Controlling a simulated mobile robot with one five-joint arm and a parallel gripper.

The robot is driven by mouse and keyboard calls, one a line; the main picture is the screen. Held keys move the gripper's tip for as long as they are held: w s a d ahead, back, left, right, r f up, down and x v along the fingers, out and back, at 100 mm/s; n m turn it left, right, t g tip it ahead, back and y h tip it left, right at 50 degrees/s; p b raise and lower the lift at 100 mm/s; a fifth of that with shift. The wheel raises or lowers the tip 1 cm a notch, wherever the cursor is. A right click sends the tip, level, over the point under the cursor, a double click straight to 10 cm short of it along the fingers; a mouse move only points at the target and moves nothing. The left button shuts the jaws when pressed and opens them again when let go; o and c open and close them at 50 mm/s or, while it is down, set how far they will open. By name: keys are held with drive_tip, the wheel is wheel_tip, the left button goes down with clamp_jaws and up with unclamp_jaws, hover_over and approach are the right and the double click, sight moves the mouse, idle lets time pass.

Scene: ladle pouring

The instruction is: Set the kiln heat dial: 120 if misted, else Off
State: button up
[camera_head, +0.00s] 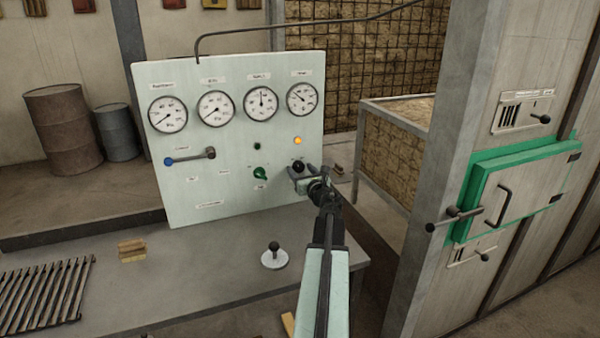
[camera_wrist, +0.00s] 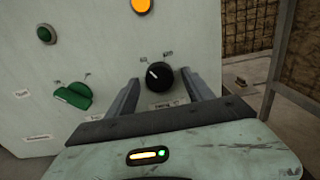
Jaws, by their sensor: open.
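A pale green control panel (camera_head: 230,190) stands on the bench with several round gauges along its top. A black round dial (camera_wrist: 159,76) with a white pointer mark sits at its lower right, and its pointer tilts to the upper left in the wrist view. Its labels are too small to read. My gripper (camera_head: 305,171) is open, with one finger on each side of the black dial in the wrist view (camera_wrist: 168,88). I cannot tell whether the fingers touch it. A green knob (camera_head: 261,173) is left of the dial. An amber lamp (camera_head: 297,141) above the dial glows.
A green lamp (camera_head: 257,146) looks unlit. A lever with a blue end (camera_head: 190,157) is on the panel's left. A white-based joystick (camera_head: 274,256) stands on the grey bench (camera_head: 190,290). A green-framed kiln door (camera_head: 510,190) with handles is at the right.

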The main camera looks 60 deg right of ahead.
drive_tip(key=c, duration=1.2)
drive_tip(key=shift+a, duration=0.3)
clamp_jaws()
drive_tip(key=shift+d, duration=0.2)
drive_tip(key=shift+m, duration=0.6)
drive_tip(key=m, duration=0.3)
drive_tip(key=shift+w+m, duration=0.1)
drive_tip(key=shift+m, duration=0.2)
drive_tip(key=m, duration=0.6)
drive_tip(key=shift+r+m, duration=0.1)
drive_tip(key=shift+m, duration=0.5)
